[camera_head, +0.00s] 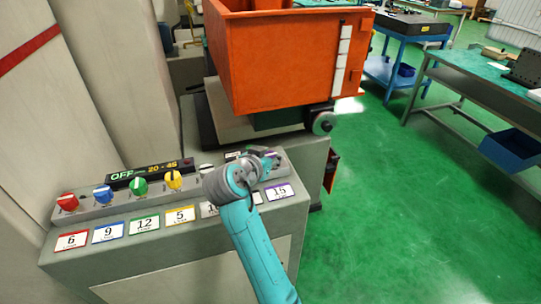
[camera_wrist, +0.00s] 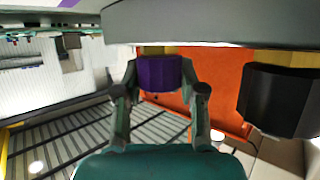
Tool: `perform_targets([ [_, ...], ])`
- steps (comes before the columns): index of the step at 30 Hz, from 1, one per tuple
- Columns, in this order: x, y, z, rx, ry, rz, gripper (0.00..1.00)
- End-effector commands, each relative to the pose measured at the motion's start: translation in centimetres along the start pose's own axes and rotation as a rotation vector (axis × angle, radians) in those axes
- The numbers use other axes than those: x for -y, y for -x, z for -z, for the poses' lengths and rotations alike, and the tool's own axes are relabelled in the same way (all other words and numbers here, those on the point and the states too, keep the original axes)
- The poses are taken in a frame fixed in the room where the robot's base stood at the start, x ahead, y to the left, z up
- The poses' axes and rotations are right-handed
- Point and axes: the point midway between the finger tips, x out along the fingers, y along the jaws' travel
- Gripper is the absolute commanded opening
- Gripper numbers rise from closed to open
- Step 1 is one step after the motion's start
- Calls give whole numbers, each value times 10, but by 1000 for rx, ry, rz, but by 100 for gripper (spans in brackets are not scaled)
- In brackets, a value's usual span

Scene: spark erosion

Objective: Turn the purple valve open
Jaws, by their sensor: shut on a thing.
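The purple valve (camera_wrist: 160,73) is a knob between the two fingers of my gripper (camera_wrist: 161,80) in the wrist view. The fingers touch it on both sides and are shut on it. In the head view my gripper (camera_head: 265,158) is at the right end of the knob row, above the purple-edged card "15" (camera_head: 279,192). There it hides most of the purple valve.
A black knob (camera_wrist: 279,100) is close beside my gripper in the wrist view. The panel (camera_head: 110,209) also bears red (camera_head: 67,201), blue (camera_head: 102,193), green (camera_head: 139,186) and yellow (camera_head: 173,179) knobs. A display (camera_head: 143,173) reads "OFF". An orange bin (camera_head: 285,65) stands behind.

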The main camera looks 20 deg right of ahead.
Motion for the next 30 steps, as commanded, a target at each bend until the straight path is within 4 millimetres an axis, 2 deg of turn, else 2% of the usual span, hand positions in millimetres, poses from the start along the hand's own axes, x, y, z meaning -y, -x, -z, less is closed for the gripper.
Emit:
perform_targets([
  [8, -2, -1, 0, -1, 57, 141, 5],
  [30, -3, -2, 2, -3, 321, 778, 5],
])
